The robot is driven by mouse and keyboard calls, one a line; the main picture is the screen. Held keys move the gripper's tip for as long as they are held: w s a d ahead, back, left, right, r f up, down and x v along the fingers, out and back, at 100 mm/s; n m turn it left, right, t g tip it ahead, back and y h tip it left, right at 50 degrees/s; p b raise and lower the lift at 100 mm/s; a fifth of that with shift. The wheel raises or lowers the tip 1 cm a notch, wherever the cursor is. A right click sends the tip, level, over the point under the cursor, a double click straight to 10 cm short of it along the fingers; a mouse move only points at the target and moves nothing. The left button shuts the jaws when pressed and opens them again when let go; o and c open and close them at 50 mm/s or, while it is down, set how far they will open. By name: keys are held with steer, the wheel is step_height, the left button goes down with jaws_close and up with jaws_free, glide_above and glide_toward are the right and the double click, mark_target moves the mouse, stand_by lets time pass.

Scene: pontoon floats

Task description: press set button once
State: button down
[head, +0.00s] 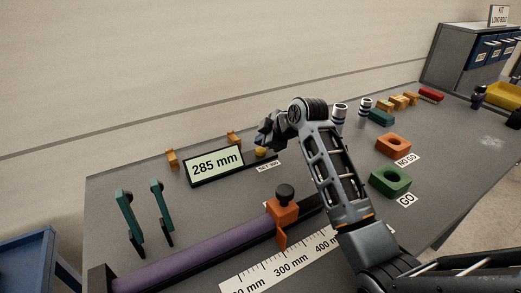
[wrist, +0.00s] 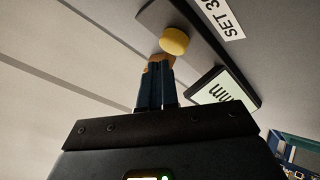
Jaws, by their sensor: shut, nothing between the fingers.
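The yellow round set button (head: 261,152) stands on a dark strip beside the display, with a "SET 30…" label in front of it that is partly cut off or hard to read. The display (head: 215,166) reads 285 mm. In the wrist view the button (wrist: 174,41) shows whole, just beyond the fingertips and slightly to their right. My gripper (head: 262,141) is shut and empty, close above and behind the button; it also shows in the wrist view (wrist: 158,66). I cannot tell a touch, and the button does not look covered.
A purple bar (head: 200,248) with an orange stop (head: 283,215) and a ruler (head: 280,265) lies in front. Two green uprights (head: 128,215) stand at left. Orange and green gauge blocks (head: 393,145) lie at right. Small orange brackets (head: 172,158) stand behind the display.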

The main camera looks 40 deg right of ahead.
mark_target(262, 151)
steer(key=shift+f, duration=0.35)
steer(key=shift+f+b, duration=0.3)
steer(key=shift+f, duration=0.15)
stand_by(0.8)
steer(key=shift+r, duration=0.15)
steer(key=shift+r+p, duration=0.7)
steer(key=shift+p, duration=0.1)
steer(key=shift+r+p, duration=2.05)
steer(key=shift+r, duration=0.5)
